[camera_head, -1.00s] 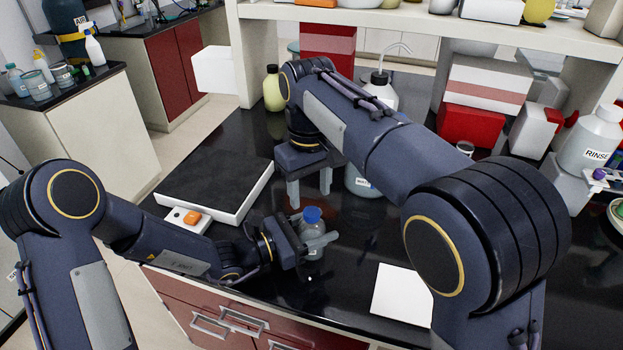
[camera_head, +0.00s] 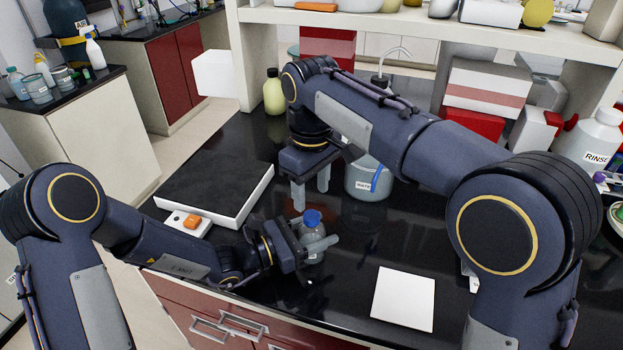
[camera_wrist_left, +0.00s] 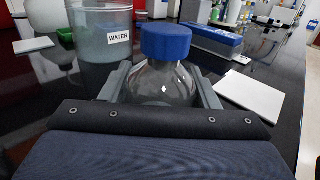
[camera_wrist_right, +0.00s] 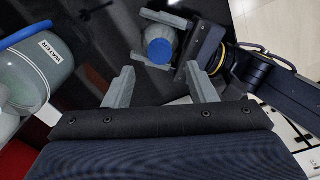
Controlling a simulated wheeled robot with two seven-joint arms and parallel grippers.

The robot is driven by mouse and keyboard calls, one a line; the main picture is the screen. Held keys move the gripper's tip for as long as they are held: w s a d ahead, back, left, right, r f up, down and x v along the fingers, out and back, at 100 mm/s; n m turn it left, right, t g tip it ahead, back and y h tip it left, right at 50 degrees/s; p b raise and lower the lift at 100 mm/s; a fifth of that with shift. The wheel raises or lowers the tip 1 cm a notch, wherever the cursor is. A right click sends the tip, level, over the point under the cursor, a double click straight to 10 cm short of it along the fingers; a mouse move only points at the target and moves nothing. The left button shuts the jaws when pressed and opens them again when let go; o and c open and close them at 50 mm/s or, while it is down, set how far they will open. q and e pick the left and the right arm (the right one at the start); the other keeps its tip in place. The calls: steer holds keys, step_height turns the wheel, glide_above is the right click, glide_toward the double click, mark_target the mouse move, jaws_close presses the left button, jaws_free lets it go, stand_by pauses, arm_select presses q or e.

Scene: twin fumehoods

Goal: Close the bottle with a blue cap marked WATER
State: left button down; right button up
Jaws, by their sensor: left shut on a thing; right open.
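A small clear bottle (camera_head: 313,247) with a blue cap (camera_head: 313,216) stands upright in my left gripper (camera_head: 318,242), whose fingers are shut on its sides. In the left wrist view the blue cap (camera_wrist_left: 166,42) sits on the neck of the clear bottle (camera_wrist_left: 160,84); whether it is tight I cannot tell. My right gripper (camera_head: 311,197) is open and empty, fingers pointing down, above and just behind the cap. In the right wrist view the cap (camera_wrist_right: 160,51) shows beyond the open fingers (camera_wrist_right: 158,72).
A white-edged black slab (camera_head: 215,185) and a small device with an orange top (camera_head: 189,221) lie at left. A white square (camera_head: 403,299) lies at front right. A yellowish bottle (camera_head: 273,95) stands behind. Bare black counter surrounds the small bottle.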

mark_target(312, 216)
step_height(312, 216, down, 6)
steer(key=shift+r, duration=0.1)
stand_by(0.4)
steer(key=c, duration=1.1)
steer(key=o, duration=1.2)
step_height(312, 216, up, 12)
